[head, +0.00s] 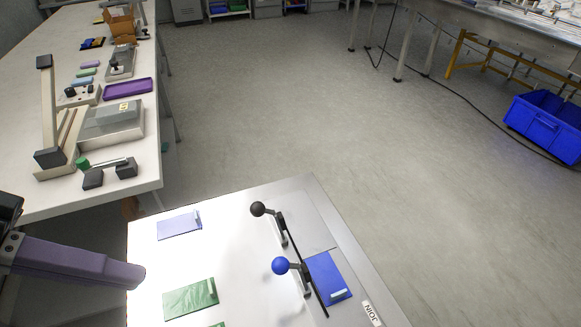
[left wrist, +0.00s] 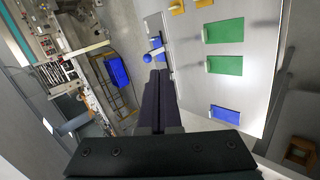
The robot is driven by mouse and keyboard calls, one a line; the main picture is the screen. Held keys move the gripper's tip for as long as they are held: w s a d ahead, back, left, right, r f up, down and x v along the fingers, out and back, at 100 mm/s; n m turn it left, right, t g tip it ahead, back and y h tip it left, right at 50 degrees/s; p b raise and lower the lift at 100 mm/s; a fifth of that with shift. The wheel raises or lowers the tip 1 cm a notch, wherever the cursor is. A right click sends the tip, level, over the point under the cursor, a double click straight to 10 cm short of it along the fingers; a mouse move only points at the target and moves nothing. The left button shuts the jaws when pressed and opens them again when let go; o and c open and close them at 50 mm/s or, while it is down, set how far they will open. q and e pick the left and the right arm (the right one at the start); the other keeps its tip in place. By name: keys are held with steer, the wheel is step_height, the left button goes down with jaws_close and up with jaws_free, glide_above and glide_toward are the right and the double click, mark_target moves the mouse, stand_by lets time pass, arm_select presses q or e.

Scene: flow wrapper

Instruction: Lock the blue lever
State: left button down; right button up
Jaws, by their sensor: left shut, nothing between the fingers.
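The blue lever (head: 281,265) has a round blue knob on a metal stem. It stands in a slot on the right of the white panel (head: 235,240), beside a blue plate (head: 328,277). In the left wrist view, the blue knob (left wrist: 147,58) shows just beyond and left of my fingertips, apart from them in the picture. My left gripper (head: 138,275) is shut and empty over the panel's left edge, left of the lever in the head view. Its long fingers (left wrist: 160,75) lie together in the left wrist view. My right gripper is not in view.
A black-knobbed lever (head: 257,209) stands just behind the blue one. Green plates (head: 190,298) and a pale blue plate (head: 179,226) lie flat on the panel. A cluttered white workbench (head: 50,195) is at left. A blue crate (head: 545,122) sits on the open floor at right.

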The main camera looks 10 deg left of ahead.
arm_select(q)
steer(key=shift+w+a+f+n+b, duration=0.25)
steer(key=shift+w+f, duration=0.15)
steer(key=shift+w, duration=0.1)
steer(key=shift+w+a+f+n+b, duration=0.25)
steer(key=shift+w+f, duration=0.15)
steer(key=shift+w, duration=0.1)
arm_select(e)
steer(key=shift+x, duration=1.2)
arm_select(q)
steer(key=shift+d, duration=0.1)
steer(key=w+d+r+x, duration=0.1)
steer(key=r+x, duration=0.1)
steer(key=x, duration=1)
steer(key=shift+d+f, duration=0.2)
steer(key=shift+d, duration=0.45)
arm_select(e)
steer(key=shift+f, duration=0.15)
arm_select(q)
steer(key=shift+w, duration=0.15)
